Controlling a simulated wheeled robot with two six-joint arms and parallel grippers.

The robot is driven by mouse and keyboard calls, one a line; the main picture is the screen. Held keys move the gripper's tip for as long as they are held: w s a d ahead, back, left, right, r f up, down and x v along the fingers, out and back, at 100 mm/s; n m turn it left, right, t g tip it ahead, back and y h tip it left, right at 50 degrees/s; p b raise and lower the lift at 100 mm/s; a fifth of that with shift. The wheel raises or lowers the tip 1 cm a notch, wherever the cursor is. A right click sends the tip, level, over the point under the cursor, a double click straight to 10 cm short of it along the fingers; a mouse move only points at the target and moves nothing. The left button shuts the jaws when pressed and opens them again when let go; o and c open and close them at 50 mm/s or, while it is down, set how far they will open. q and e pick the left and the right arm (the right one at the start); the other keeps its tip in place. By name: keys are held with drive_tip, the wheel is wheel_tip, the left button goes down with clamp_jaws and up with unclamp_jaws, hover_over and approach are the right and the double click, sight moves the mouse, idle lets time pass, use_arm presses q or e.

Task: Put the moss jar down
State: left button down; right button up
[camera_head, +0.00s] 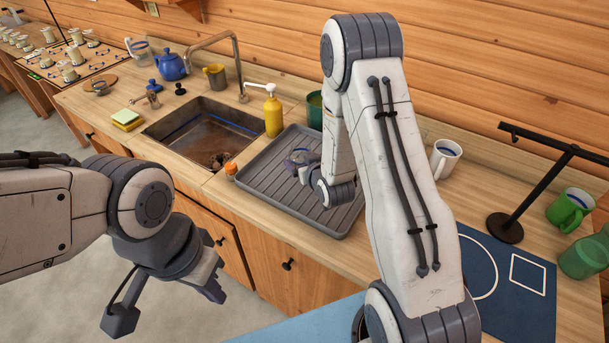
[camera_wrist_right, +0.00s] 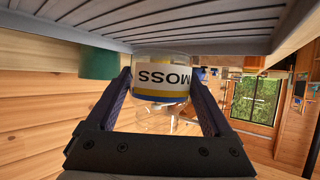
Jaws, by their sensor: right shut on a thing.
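The moss jar (camera_wrist_right: 162,82) is a clear jar with a white, blue and yellow band reading MOSS. It appears upside down in the right wrist view, between the two fingers of my right gripper (camera_wrist_right: 166,98), which is shut on it. In the head view my right gripper (camera_head: 302,164) is low over the grey ribbed drying tray (camera_head: 265,198), with the jar mostly hidden there. I cannot tell whether the jar's base touches the tray. My left gripper (camera_head: 212,285) hangs in front of the cabinets, away from the jar; its finger gap is unclear.
The sink (camera_head: 205,130) lies left of the tray, with a yellow soap bottle (camera_head: 273,112) and a small orange-capped item (camera_head: 231,170) near the tray. A green cup (camera_head: 314,110) stands behind it. A white mug (camera_head: 445,158) and black stand (camera_head: 505,228) are to the right.

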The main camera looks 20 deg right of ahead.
drive_tip(key=shift+w+d+f, duration=0.7)
drive_tip(key=shift+w+f, duration=0.1)
drive_tip(key=shift+w, duration=0.15)
drive_tip(key=shift+f+b, duration=1.45)
drive_tip(key=shift+f, duration=0.4)
drive_tip(key=shift+f, duration=0.2)
drive_tip(key=o, duration=1.3)
drive_tip(key=shift+c, duration=0.2)
drive_tip(key=shift+r, duration=0.1)
